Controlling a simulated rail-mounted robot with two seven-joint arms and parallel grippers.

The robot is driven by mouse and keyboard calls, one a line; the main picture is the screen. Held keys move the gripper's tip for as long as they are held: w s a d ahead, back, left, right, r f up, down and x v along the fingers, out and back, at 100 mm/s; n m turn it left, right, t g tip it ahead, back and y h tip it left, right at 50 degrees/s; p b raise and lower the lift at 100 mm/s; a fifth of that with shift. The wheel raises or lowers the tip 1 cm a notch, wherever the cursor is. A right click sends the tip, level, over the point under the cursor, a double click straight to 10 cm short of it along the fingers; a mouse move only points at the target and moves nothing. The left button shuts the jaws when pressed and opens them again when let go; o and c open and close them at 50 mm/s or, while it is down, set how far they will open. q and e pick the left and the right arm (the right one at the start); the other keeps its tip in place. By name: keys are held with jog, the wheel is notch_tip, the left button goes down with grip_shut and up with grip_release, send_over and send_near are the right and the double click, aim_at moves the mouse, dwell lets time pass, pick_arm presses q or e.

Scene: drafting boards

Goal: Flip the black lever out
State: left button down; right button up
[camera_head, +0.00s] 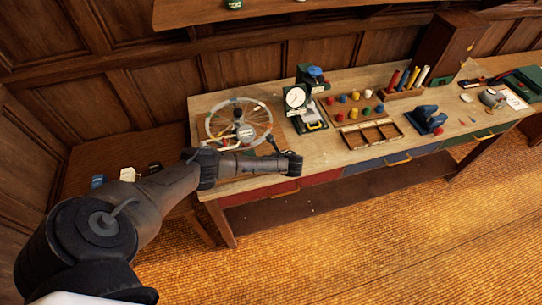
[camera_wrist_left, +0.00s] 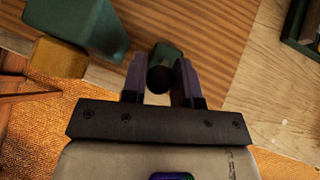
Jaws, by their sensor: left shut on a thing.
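The black lever shows as a round black knob (camera_wrist_left: 160,79) in the left wrist view, with a green part (camera_wrist_left: 166,54) just beyond it. My left gripper (camera_wrist_left: 160,88) is shut on this knob, one finger on each side. In the head view my left arm reaches across the bench's front left, with the left gripper (camera_head: 274,146) beside the spoked wheel (camera_head: 238,122). The lever is too small and too covered to make out there. My right gripper is in neither view.
The wooden bench (camera_head: 350,155) bears a dial gauge on a stand (camera_head: 297,98), a peg board (camera_head: 352,107), an empty divided tray (camera_head: 371,135) and a blue device (camera_head: 426,119). In the wrist view a green block (camera_wrist_left: 85,22) with a yellow part stands upper left.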

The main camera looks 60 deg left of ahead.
pick_arm(q)
jog(key=shift+r, duration=0.1)
jog(key=c, duration=1.2)
grip_release()
jog(key=shift+o, duration=0.2)
jog(key=v, duration=1.3)
jog(key=shift+d+r, duration=0.2)
jog(key=shift+d, duration=0.15)
